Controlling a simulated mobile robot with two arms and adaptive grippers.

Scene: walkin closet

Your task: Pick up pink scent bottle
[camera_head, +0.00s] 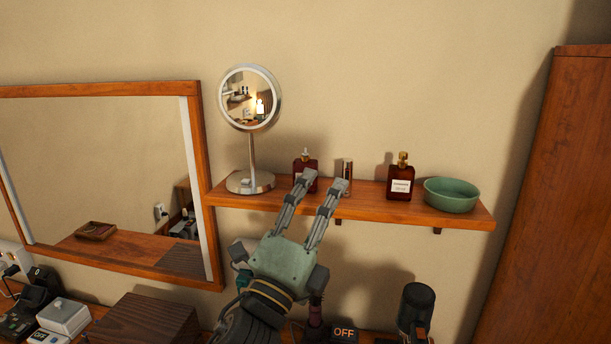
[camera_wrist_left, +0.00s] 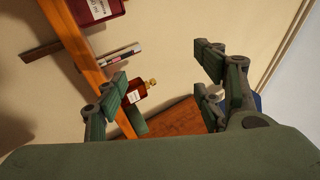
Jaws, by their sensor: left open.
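No bottle looks plainly pink. A dark red bottle (camera_head: 304,160) with a pale nozzle stands on the wall shelf (camera_head: 370,203), partly hidden behind one fingertip. It also appears cut off at the top of the left wrist view (camera_wrist_left: 98,9). A second dark red-brown bottle (camera_head: 401,182) with a gold cap and white label stands farther right, also in the left wrist view (camera_wrist_left: 134,93). My left gripper (camera_head: 325,182) is open, fingers pointing up at the shelf in front of the first bottle. Nothing is seen between its fingers. My right gripper is not in view.
A round mirror on a stand (camera_head: 250,150) is left of the bottles. A small gold-and-dark tube (camera_head: 347,168) stands between them. A green bowl (camera_head: 451,195) is at the right shelf end. A wooden cabinet (camera_head: 550,200) is far right; items crowd the surface below.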

